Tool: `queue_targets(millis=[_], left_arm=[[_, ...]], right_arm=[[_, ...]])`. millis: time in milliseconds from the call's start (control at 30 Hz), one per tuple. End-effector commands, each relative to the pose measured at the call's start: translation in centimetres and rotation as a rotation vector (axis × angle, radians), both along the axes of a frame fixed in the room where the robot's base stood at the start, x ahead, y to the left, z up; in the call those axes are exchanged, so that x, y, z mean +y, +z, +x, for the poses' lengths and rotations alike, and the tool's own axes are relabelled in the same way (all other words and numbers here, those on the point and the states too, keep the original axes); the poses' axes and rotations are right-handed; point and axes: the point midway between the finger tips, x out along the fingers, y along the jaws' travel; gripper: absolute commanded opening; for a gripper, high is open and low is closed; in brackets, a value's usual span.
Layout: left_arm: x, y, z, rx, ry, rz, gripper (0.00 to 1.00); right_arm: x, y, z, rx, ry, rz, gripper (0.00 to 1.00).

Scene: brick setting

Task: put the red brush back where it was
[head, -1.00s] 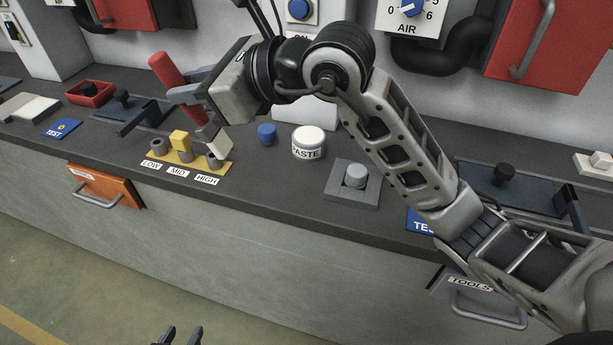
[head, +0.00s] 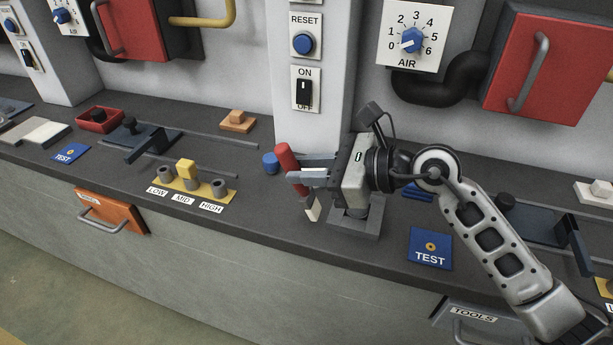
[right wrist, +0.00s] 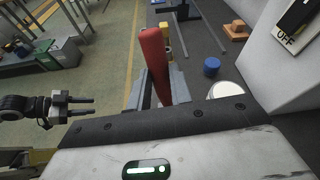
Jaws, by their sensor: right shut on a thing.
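The red brush (head: 287,158) has a red handle and a pale bristle end (head: 313,209) pointing down. My right gripper (head: 299,178) is shut on its handle and holds it, slightly tilted, over the front part of the bench. The handle stands up between the fingers in the right wrist view (right wrist: 155,62). I cannot tell whether the bristles touch the bench. The paste jar (right wrist: 226,92) is beside the gripper in the right wrist view and hidden in the head view. My left gripper (right wrist: 80,106) is empty, fingers apart, away from the bench.
A blue cap (head: 270,163) stands just left of the brush. A yellow plate (head: 205,188) with posts is further left. A grey square base (head: 352,224) lies under my right gripper, and a blue TEST plate (head: 431,249) to its right. The wall pillar (head: 317,125) rises behind.

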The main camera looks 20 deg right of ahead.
Motion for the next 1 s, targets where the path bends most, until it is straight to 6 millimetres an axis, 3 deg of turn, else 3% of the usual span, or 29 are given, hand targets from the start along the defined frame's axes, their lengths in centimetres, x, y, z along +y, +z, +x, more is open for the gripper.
queue_targets(millis=[167,533,567,600,1000], left_arm=[[0.0,0.6,0.3,-0.009,0.003,-0.003,0.36],[0.0,0.1,0.3,-0.009,0.003,-0.001,0.36],[0.0,0.3,0.3,-0.009,0.003,-0.001,0.36],[0.0,0.3,0.3,-0.008,0.003,-0.001,0.36],[0.1,0.2,-0.3,0.003,0.002,0.000,0.36]], right_arm=[[0.1,-1.8,0.0,0.001,0.001,0.003,0.00],[0.2,-2.4,0.0,0.000,0.002,0.001,0.00],[0.2,-2.2,0.0,0.000,0.002,0.001,0.29],[0.2,-2.2,0.0,0.000,0.002,0.001,0.40],[-0.2,-1.9,-0.2,0.000,0.001,0.000,0.43]])
